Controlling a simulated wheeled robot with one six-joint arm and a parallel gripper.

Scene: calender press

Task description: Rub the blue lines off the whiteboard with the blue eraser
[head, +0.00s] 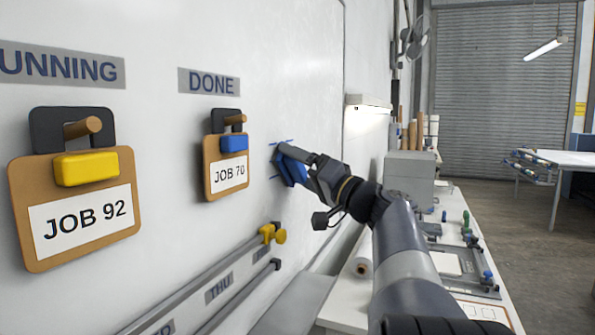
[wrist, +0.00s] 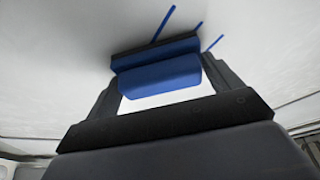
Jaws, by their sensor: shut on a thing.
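The whiteboard (head: 290,60) fills the left of the head view. My gripper (head: 296,165) is at its right part, shut on the blue eraser (head: 291,171). In the wrist view the eraser (wrist: 160,72) sits between the two fingers, its dark pad side toward the board; it looks to be against or very near the surface. Blue lines (wrist: 162,24) show beyond the eraser in the wrist view, as several short strokes. In the head view bits of blue line (head: 284,141) show above and left of the eraser. The eraser and gripper hide the rest.
Job tags hang on the board: JOB 92 (head: 85,215) and JOB 70 (head: 229,176). A white bench (head: 345,308) with a paper roll and tools stands below right. A lit lamp (head: 368,103) is right of the board.

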